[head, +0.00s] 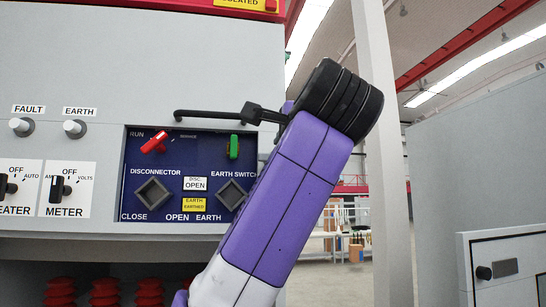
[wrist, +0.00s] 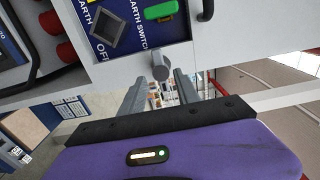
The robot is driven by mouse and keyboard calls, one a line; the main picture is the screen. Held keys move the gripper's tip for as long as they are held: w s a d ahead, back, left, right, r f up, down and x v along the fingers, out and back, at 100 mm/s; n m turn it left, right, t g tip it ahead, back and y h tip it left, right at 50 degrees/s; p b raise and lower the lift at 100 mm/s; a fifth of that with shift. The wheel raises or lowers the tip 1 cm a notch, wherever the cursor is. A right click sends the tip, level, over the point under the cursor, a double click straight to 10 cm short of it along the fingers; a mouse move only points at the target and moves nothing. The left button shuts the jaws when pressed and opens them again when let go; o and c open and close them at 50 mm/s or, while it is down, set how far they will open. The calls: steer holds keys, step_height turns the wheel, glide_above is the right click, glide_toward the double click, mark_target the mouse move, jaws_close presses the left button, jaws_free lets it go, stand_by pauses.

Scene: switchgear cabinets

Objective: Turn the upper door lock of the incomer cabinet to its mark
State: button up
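In the wrist view a small grey round lock (wrist: 160,66) stands out from the pale cabinet face, just beside the blue panel's edge. My gripper (wrist: 164,80) points at it with two grey fingers apart, one to each side of the lock's line. The fingers look empty; I cannot tell whether the tips touch the lock. No mark by the lock is readable.
A black bar handle (head: 215,114) sticks out above the panel, close to my arm. A red lever (head: 154,142) and green lever (head: 234,147) sit on the panel. A grey cabinet (head: 480,170) stands at right. Open floor (head: 335,285) shows between.

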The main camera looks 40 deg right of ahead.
steer(key=p+x, duration=0.2)
steer(key=x, duration=0.4)
steer(key=shift+d, duration=0.15)
jaws_close()
